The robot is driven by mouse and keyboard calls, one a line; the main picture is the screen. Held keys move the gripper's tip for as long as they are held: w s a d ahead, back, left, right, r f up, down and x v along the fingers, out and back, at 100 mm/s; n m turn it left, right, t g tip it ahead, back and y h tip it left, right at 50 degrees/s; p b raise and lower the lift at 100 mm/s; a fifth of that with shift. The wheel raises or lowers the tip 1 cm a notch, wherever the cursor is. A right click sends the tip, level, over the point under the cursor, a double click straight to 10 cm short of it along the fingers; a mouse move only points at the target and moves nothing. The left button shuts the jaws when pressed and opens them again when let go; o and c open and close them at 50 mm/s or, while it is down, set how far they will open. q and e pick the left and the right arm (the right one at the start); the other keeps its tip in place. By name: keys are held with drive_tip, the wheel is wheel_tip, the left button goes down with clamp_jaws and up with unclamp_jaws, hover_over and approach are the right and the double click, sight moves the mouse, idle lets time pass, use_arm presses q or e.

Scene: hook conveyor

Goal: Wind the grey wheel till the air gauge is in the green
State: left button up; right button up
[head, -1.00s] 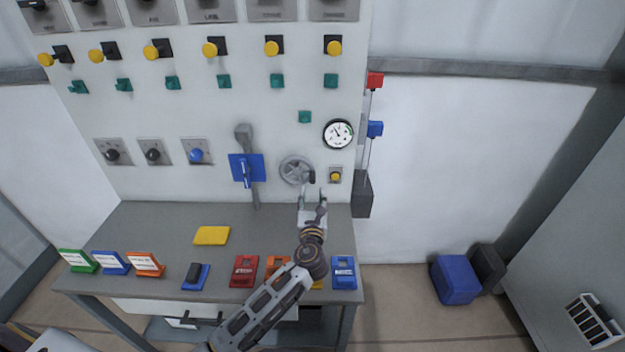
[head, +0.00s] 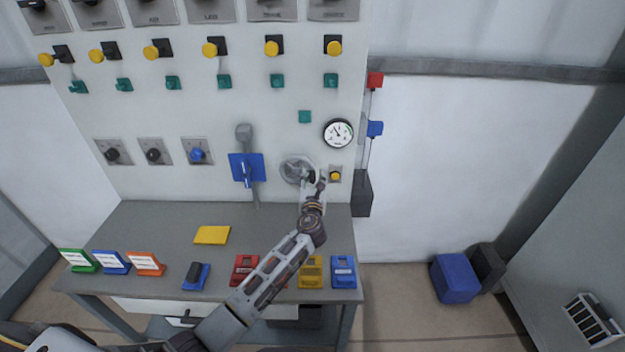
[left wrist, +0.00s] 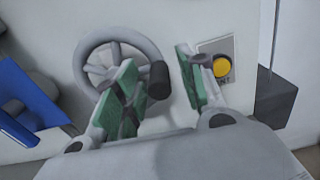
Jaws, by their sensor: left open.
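The grey wheel (head: 292,168) is on the white panel above the bench, with a dark knob on its right rim. The left wrist view shows the wheel (left wrist: 82,60) and its knob (left wrist: 159,80) close up. My left gripper (head: 314,182) is open at the lower right of the wheel. In the left wrist view its green-padded fingers (left wrist: 160,88) stand on either side of the knob, with nothing clearly gripped. The air gauge (head: 338,133) is a round white dial with a dark needle and a green arc at its right; the needle points up left, outside the green. My right gripper is not in view.
A yellow button (head: 335,176) sits just right of the wheel, and a blue-plated lever (head: 246,168) to its left. A dark box (head: 362,193) hangs at the panel's right edge. The bench (head: 165,220) below holds several coloured padlock-like blocks and tags.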

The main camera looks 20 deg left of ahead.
use_arm(q)
drive_tip(key=shift+w, duration=0.15)
clamp_jaws()
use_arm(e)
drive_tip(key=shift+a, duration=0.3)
use_arm(q)
drive_tip(key=shift+r+n, duration=0.15)
drive_tip(key=shift+n, duration=0.15)
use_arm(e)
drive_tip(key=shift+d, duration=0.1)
